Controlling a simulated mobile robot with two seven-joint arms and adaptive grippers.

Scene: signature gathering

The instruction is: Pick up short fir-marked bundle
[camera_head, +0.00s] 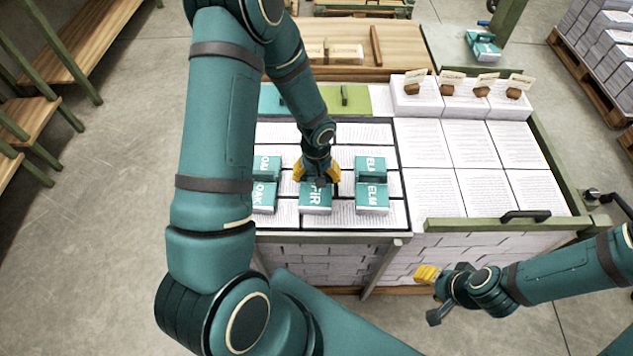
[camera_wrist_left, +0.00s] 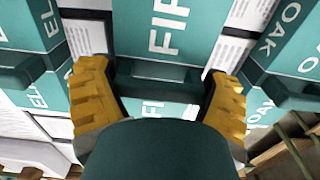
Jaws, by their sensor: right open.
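A teal and white bundle marked FIR (camera_head: 316,200) stands in the middle of a row on the paper-covered bench. It also shows in the left wrist view (camera_wrist_left: 170,30), with a dark raised bar across it and FIR lettering on both sides of the bar. My left gripper (camera_head: 316,176) is directly over this bundle. In the left wrist view its yellow fingers (camera_wrist_left: 160,100) are wide apart, one at each end of the bar; contact cannot be told. My palm hides part of the bundle. My right gripper (camera_head: 432,294) is open and empty in front of the bench.
OAK bundles (camera_head: 265,195) stand left of the FIR bundle and ELM bundles (camera_head: 372,196) right of it, close by. White paper stacks (camera_head: 485,190) fill the bench's right side, with a green rail (camera_head: 470,225) in front. Small tagged stacks (camera_head: 415,100) line the back.

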